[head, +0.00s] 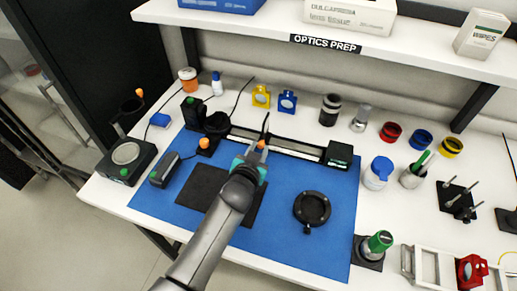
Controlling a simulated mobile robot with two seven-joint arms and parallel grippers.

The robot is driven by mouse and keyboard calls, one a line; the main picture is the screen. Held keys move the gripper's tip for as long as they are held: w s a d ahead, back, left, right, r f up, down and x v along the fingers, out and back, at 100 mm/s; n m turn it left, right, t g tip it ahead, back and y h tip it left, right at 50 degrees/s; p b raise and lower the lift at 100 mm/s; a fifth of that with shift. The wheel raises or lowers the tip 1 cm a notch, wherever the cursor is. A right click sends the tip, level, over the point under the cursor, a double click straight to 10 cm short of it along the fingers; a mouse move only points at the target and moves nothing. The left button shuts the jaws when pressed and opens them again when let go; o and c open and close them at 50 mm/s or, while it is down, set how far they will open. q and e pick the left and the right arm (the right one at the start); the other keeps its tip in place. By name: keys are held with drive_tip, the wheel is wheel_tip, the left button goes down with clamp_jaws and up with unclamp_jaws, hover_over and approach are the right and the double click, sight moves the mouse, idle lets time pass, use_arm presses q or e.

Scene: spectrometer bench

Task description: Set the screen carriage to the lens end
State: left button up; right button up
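A pale optical rail (296,149) with dark edges runs across the back of the blue mat (330,185). A dark round lens-like part (216,122) stands near its left end. A black block with a green face (338,154) sits at its right end. A thin dark upright piece (266,122), perhaps the screen carriage, stands near the rail's middle. My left gripper (260,148) is at the rail just in front of this piece and hides its lower part. Contact and finger opening are too small to tell. My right gripper is not in view.
An orange knob on a black base (204,144) stands left of my gripper. A black square pad (190,193) lies under my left arm. Yellow (261,96) and blue (287,101) mounts stand behind the rail.

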use_arm(q)
clamp_jaws()
idle(1.0)
